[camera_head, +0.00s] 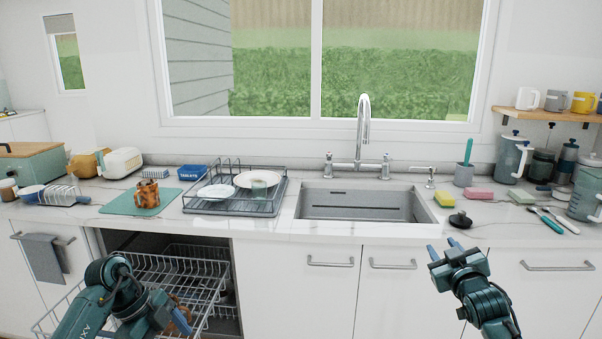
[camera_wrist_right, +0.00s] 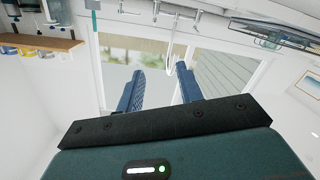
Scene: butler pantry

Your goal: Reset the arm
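My right arm reaches up from the lower right of the head view. Its gripper (camera_head: 443,246) is in front of the white cabinet doors, just below the counter edge in the picture. In the right wrist view, the two blue fingers (camera_wrist_right: 158,88) stand apart with nothing between them. My left arm comes in at the lower left, over the pulled-out dishwasher rack (camera_head: 165,268). The left gripper (camera_head: 181,321) points down beside the rack, with one blue finger showing. A brown patterned item (camera_head: 183,304) shows close behind it; I cannot tell whether they touch.
A patterned brown mug (camera_head: 147,194) stands on a green mat (camera_head: 118,204). A drying rack (camera_head: 232,208) holds plates and a cup. The sink (camera_head: 352,205) is at centre. A black stopper (camera_head: 460,220), sponges and brushes lie to its right. The open dishwasher juts out at left.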

